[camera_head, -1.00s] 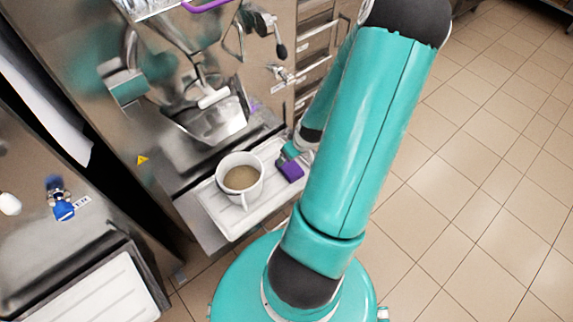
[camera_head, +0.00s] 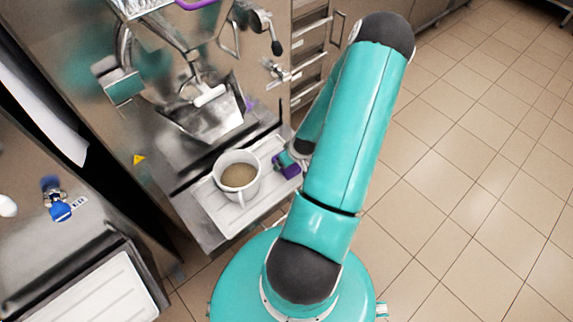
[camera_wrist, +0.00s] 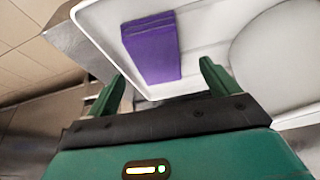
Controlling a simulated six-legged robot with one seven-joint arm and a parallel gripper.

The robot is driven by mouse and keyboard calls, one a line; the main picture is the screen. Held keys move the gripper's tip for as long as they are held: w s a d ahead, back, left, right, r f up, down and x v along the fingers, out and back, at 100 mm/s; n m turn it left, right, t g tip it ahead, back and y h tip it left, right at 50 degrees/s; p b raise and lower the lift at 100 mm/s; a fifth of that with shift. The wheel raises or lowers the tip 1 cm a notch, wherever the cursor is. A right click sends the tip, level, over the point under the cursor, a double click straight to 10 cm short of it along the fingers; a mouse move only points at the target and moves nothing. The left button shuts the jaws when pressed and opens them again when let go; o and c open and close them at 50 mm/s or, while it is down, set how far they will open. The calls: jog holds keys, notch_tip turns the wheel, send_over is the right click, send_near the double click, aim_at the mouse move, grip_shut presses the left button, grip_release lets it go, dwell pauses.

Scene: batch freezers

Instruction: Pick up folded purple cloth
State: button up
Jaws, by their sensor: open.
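The folded purple cloth (camera_wrist: 152,48) lies flat in a white tray (camera_wrist: 103,28) in the wrist view, near one end of it. My gripper (camera_wrist: 162,72) is open, with one green finger on either side of the cloth's near end in the picture. No contact between fingers and cloth shows.
A white jug (camera_head: 239,178) with tan liquid stands on the tray, left of the cloth. The steel freezer (camera_head: 165,150) with its spout rises behind. Tiled floor (camera_head: 470,180) is clear on the right.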

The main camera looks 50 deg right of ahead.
jog(key=x, duration=0.4)
jog(key=shift+s+d+f, duration=0.1)
jog(key=shift+d, duration=0.05)
jog(key=shift+c, duration=0.5)
jog(key=c, duration=1)
jog(key=shift+o, duration=0.2)
